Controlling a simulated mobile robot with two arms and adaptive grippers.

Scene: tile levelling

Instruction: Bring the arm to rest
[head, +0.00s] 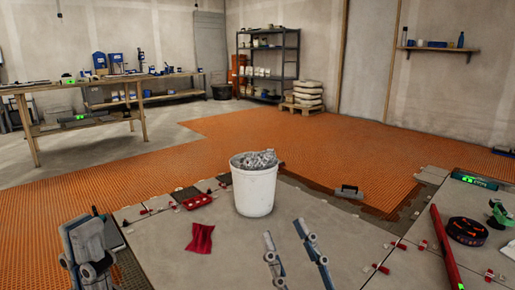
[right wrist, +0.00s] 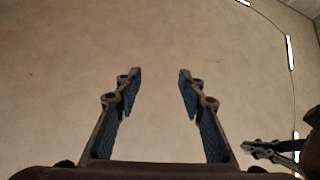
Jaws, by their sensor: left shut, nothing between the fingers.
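My left gripper (head: 88,240) is at the lower left of the head view, its fingers together and empty, above the orange mat and beside the tiled area. My right gripper (head: 284,232) is at the lower middle of the head view, in front of the white bucket. Its two fingers stand apart with nothing between them. The right wrist view also shows these fingers (right wrist: 156,80) apart and empty, against a plain beige surface.
A white bucket (head: 254,190) with grey contents stands on the grey tiles (head: 160,243). A red cloth (head: 201,238), a red tray (head: 191,198), a trowel (head: 348,191) and a long red bar (head: 446,247) lie around it. Orange matting (head: 330,150) covers the floor behind.

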